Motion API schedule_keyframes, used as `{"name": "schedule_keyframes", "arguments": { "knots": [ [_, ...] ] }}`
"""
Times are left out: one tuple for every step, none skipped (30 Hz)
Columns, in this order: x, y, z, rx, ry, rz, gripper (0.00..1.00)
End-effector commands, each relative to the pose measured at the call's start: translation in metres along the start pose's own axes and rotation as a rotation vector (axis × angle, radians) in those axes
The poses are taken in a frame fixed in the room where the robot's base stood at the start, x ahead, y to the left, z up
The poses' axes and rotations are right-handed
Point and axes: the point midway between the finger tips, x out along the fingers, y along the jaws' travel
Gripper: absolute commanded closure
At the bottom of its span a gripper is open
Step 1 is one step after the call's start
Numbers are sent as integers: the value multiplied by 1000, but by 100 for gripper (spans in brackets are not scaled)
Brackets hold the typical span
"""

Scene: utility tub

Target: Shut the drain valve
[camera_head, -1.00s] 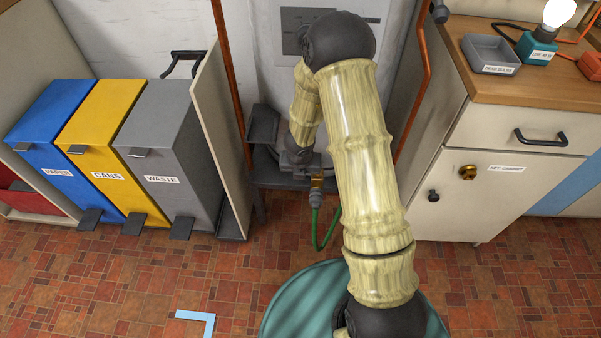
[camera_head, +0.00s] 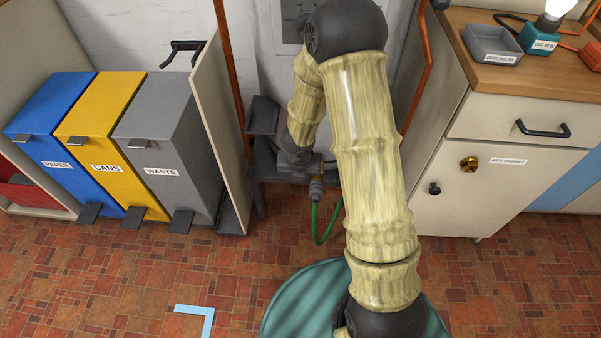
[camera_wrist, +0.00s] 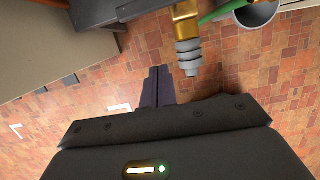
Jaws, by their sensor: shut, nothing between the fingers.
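The brass drain valve (camera_wrist: 184,22) shows at the top of the wrist view, with a ribbed grey hose connector (camera_wrist: 188,56) on its end. My gripper (camera_wrist: 158,72) is shut and empty. In the wrist view its fingertips are just left of the connector and valve; whether they touch is unclear.
A pale panel (camera_head: 219,145) and bins (camera_head: 172,150) stand left, a white cabinet (camera_head: 475,185) right. Tiled floor in front is open.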

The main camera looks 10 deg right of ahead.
Motion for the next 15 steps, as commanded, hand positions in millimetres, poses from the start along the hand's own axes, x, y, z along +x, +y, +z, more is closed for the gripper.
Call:
{"name": "schedule_keyframes", "arguments": {
  "knots": [
    [-10,-1,1,3,0,0,100],
    [-14,-1,2,4,0,0,100],
    [-20,-2,2,5,-1,0,100],
    [-23,-2,2,6,-1,0,100],
    [-28,-3,3,7,-1,-1,100],
    [-34,-4,3,7,-1,-1,100],
    [-39,-4,3,8,0,-1,100],
    [-44,-4,3,8,0,-1,100],
    [-51,-4,3,8,0,-1,100],
    [-56,-4,3,8,-1,-1,100],
    [-60,-4,3,9,-1,-1,100],
    [-66,-4,3,8,-1,-1,100],
    [-69,-4,3,8,-1,-1,100],
    [-72,-4,3,8,0,-1,100],
    [-75,-5,2,8,0,-1,100]
  ]
}}
